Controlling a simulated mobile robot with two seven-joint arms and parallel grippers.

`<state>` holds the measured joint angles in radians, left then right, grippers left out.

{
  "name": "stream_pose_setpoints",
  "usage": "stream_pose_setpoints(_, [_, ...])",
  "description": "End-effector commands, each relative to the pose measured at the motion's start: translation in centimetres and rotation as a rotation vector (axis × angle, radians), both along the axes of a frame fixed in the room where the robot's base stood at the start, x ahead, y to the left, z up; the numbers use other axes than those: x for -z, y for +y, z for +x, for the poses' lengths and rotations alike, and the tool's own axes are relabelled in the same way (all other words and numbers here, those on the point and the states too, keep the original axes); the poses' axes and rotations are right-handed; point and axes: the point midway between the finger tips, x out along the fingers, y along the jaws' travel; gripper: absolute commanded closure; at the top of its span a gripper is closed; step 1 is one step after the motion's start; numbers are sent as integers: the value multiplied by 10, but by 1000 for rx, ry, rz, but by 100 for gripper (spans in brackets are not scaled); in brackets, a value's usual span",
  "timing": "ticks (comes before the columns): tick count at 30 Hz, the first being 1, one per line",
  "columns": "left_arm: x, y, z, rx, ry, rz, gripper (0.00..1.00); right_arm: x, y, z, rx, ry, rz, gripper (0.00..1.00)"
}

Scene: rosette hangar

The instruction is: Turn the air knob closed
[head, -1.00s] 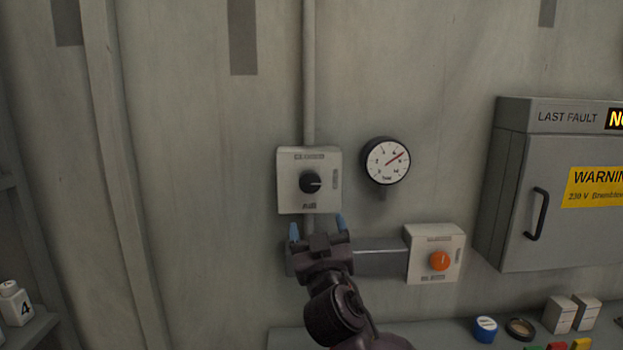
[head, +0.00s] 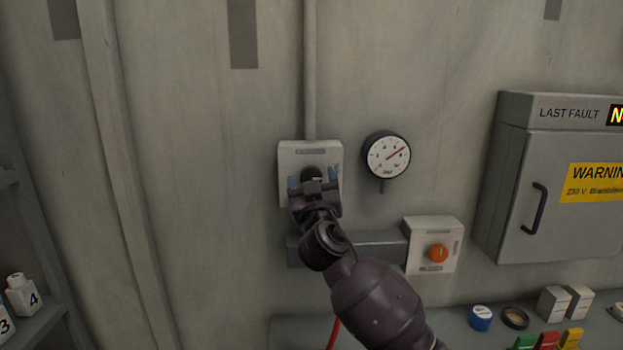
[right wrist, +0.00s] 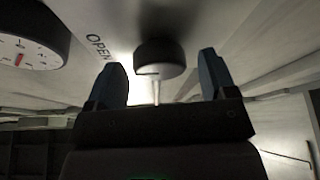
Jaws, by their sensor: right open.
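The air knob (head: 314,172) is a round black knob on a pale square plate (head: 312,150) on the wall. The gripper hides its lower part in the head view. In the right wrist view the knob (right wrist: 159,58) sits between and just beyond the two blue fingertips, with a gap on each side. The word OPEN shows on the plate (right wrist: 100,46) to its left. My right gripper (head: 313,184) is open in front of the knob, and its fingers (right wrist: 164,82) are apart and empty. My left gripper is not in view.
A round gauge (head: 387,156) is right of the knob plate. A box with an orange knob (head: 438,252) is lower right, beside a grey bar (head: 378,252). A grey cabinet (head: 560,225) with a black handle is at the right. A shelf below holds small items.

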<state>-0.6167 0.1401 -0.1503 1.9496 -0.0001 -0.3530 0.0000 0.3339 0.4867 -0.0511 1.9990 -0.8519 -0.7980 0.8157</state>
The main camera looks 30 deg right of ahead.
Motion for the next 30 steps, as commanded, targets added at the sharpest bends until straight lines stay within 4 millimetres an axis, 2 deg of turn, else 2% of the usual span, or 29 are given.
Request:
stream_pose_setpoints(8, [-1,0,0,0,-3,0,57,0,0,1,0,0,0,22])
stream_pose_setpoints(15, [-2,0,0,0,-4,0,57,0,0,1,0,0,0,59])
stream_pose_setpoints(18, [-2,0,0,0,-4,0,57,0,0,1,0,0,0,72])
stream_pose_setpoints(30, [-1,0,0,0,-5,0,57,0,-1,0,0,46,-76,72])
